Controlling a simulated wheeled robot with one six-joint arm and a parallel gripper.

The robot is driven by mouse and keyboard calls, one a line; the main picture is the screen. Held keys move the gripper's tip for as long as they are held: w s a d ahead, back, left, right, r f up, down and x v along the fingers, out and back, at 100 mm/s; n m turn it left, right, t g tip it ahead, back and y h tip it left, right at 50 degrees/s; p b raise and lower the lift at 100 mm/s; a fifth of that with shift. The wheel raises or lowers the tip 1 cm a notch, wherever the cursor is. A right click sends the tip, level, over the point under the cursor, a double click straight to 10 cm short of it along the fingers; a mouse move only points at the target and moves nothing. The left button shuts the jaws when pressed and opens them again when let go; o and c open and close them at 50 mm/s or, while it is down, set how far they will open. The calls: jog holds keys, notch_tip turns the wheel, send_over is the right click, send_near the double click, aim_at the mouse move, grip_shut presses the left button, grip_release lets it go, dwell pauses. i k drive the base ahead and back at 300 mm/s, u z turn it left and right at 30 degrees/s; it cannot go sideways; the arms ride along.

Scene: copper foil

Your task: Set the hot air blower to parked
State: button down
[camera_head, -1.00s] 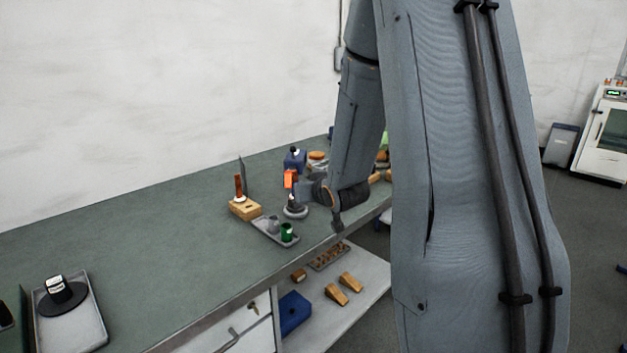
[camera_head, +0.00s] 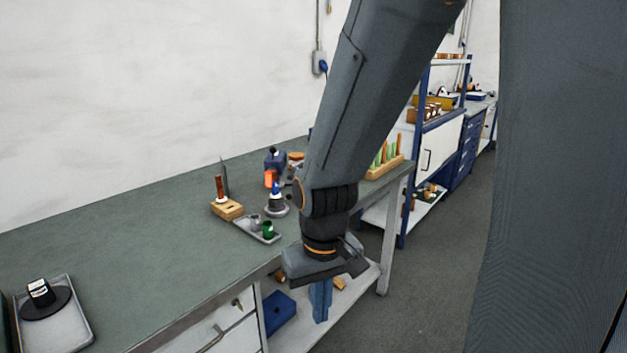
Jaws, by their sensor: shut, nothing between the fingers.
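I cannot tell for sure which thing is the hot air blower. A small blue device (camera_head: 275,159) with a dark knob stands toward the back of the green bench top, with an orange part (camera_head: 271,178) at its front. Nearer stands a round grey base (camera_head: 276,208) with a blue-tipped upright piece. Their settings are too small to read. My gripper (camera_head: 320,305) points down in front of the bench's front edge, to the right of and nearer than these things. Its blue fingers look closed together and empty. My arm hides part of the bench behind it.
A grey tray (camera_head: 264,239) with a green cup and a wooden block (camera_head: 227,211) with a tool stand left of my gripper. A rack of colored handles (camera_head: 384,170) is at the bench's right end. A lower shelf holds a blue box (camera_head: 279,313). The bench's left middle is clear.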

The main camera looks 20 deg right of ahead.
aim_at(276, 159)
jog(key=u, duration=0.1)
jog(key=k, duration=0.25)
jog(key=z, duration=1.1)
jog(key=i, duration=0.7)
jog(key=u, duration=0.9)
jog(key=i, duration=0.65)
jog(key=u, duration=0.6)
